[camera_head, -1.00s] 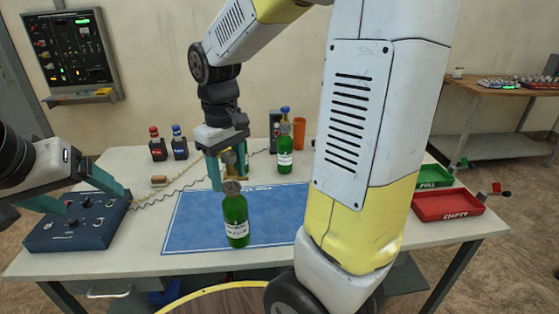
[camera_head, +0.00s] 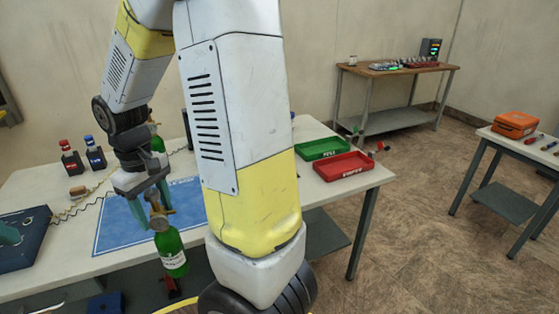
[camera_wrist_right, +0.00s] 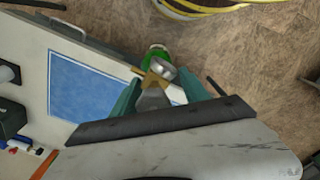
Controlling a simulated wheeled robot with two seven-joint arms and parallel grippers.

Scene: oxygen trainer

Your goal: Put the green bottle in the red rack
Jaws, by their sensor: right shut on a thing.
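My right gripper (camera_head: 152,204) points down and is shut on the valve top of a green bottle (camera_head: 171,252) with a white label. The bottle hangs nearly upright, seen against the table's front edge. In the right wrist view the brass valve and round gauge (camera_wrist_right: 160,76) sit between the teal fingers, with the green body (camera_wrist_right: 157,50) beyond. The red rack (camera_head: 343,166), a shallow tray marked EMPTY, lies on the table's right end and looks empty.
A green tray (camera_head: 322,149) lies just behind the red one. A second green bottle (camera_head: 157,143) stands behind my right gripper, partly hidden. A blue mat (camera_head: 112,228) covers the table's middle. My right arm hides the table between mat and trays.

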